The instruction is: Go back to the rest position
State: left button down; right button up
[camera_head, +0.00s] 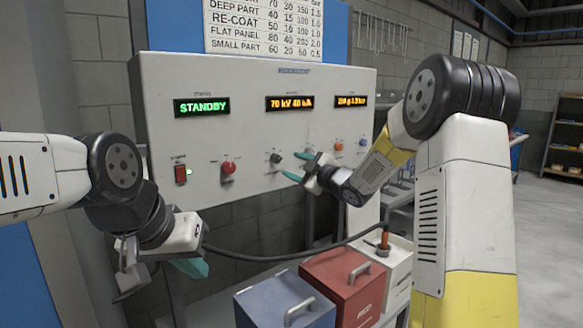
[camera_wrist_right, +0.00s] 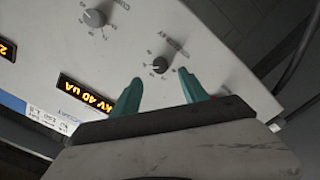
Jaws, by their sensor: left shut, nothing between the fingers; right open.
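My right gripper (camera_head: 298,171) is open in front of the white control panel (camera_head: 250,120), near its dark knobs. In the right wrist view its two teal fingers (camera_wrist_right: 160,92) stand apart with nothing between them. A small black knob (camera_wrist_right: 159,66) lies beyond the fingertips, and a grey knob (camera_wrist_right: 95,18) sits further left. I cannot tell whether the fingers touch the panel. My left gripper (camera_head: 190,267) hangs low at the left, with teal fingers shut and empty, below the panel's lower left corner.
The panel's green display (camera_head: 201,107) reads STANDBY. Below stand a blue box (camera_head: 262,312), a red box (camera_head: 330,290) and a white box (camera_head: 399,268). A dark cable (camera_head: 270,258) runs above them. Open floor (camera_head: 550,215) lies right.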

jog(key=s+d+r+m+g+h, duration=0.1)
jog(key=s+d+r+m+h, duration=0.2)
jog(key=s+d+m+h, duration=0.85)
jog(key=s+a+f+m+g+y, duration=0.1)
jog(key=s+f+m+g, duration=0.1)
jog(key=s, duration=1.3)
jog(key=s+a+f+m+g+y, duration=0.1)
jog(key=s+f+g, duration=0.4)
jog(key=s, duration=0.9)
jog(key=shift+s+f+m+y, duration=0.35)
jog(key=shift+f+m+y, duration=0.2)
jog(key=shift+f+m, duration=0.4)
